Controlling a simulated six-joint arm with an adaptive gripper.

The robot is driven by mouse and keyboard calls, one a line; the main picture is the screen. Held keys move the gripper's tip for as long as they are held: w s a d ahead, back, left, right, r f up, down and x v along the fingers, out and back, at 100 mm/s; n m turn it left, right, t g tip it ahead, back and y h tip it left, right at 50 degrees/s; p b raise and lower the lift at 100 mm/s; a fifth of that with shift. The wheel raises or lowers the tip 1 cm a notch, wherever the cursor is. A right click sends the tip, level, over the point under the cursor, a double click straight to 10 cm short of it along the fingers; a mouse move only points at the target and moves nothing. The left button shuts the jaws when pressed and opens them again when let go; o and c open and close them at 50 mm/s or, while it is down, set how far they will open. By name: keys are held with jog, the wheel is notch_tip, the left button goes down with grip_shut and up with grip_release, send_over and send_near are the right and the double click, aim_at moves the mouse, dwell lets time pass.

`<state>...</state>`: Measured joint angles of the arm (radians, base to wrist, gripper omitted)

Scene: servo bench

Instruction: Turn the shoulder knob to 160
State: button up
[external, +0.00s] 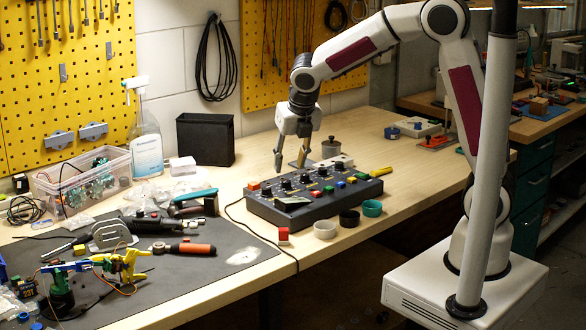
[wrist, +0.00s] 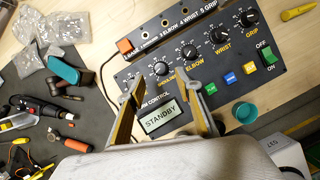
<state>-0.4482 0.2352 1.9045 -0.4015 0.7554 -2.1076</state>
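The shoulder knob (wrist: 162,68) is a small black dial on the dark control panel (wrist: 132,72), between the elbow knob (wrist: 190,53) and the left end of the row. Its pointer angle is too small to read. The display (wrist: 162,115) reads STANDBY. My gripper (wrist: 165,84) is open, with the shoulder knob framed just beyond and between its fingertips in the wrist view. In the external view my gripper (external: 290,168) points down above the panel (external: 340,199), with nothing between its fingers. The left finger partly hides the panel's left end.
The wrist knob (wrist: 218,36), grip knob (wrist: 247,18) and a green ON/OFF switch (wrist: 267,55) are farther right. A teal cup (external: 372,208), black cup (external: 349,218) and white cup (external: 325,229) stand before the panel.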

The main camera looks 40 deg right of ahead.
aim_at(286, 180)
jog(key=shift+x, duration=2.95)
grip_shut()
